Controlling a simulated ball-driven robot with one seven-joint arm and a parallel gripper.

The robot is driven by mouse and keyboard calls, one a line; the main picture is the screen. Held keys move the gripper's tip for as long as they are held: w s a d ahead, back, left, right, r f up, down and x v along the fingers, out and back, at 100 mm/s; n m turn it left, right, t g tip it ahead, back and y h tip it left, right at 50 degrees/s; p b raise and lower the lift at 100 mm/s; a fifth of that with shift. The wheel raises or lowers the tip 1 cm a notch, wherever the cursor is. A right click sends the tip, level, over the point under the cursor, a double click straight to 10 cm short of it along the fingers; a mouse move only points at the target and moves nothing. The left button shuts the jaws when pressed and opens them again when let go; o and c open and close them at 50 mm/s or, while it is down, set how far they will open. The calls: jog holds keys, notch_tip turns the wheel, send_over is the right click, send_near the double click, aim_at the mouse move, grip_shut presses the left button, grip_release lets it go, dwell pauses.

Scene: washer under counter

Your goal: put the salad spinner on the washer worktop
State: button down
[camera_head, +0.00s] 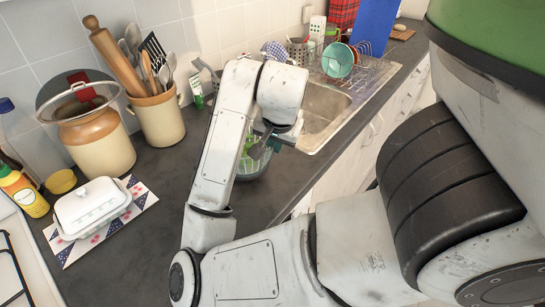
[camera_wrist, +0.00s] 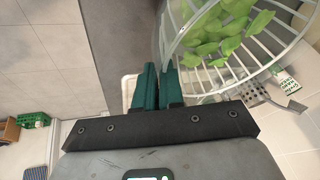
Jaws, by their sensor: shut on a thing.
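The salad spinner (camera_head: 252,168) is a clear bowl with a basket of green leaves. In the head view it shows just past my forearm, over the dark worktop (camera_head: 165,180) left of the sink. My arm hides its left part. I cannot tell whether its base touches the worktop. In the wrist view its white slatted basket (camera_wrist: 203,80) and leaves fill the upper right. My gripper (camera_head: 262,140) is shut on the spinner's rim. Its teal fingers (camera_wrist: 158,88) stand close together beside the basket in the wrist view.
The sink (camera_head: 322,112) and dish rack (camera_head: 375,72) lie to the right. Worktop between the crock and spinner is clear.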

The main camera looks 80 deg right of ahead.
aim_at(272, 155)
jog(key=shift+w+d+f, duration=0.2)
jog(key=shift+w+f, duration=0.1)
jog(key=shift+f, duration=0.2)
jog(key=shift+f+b, duration=0.4)
jog(key=shift+f, duration=1.1)
jog(key=shift+f, duration=0.15)
jog(key=c, duration=1.3)
grip_release()
jog(key=shift+o, duration=0.2)
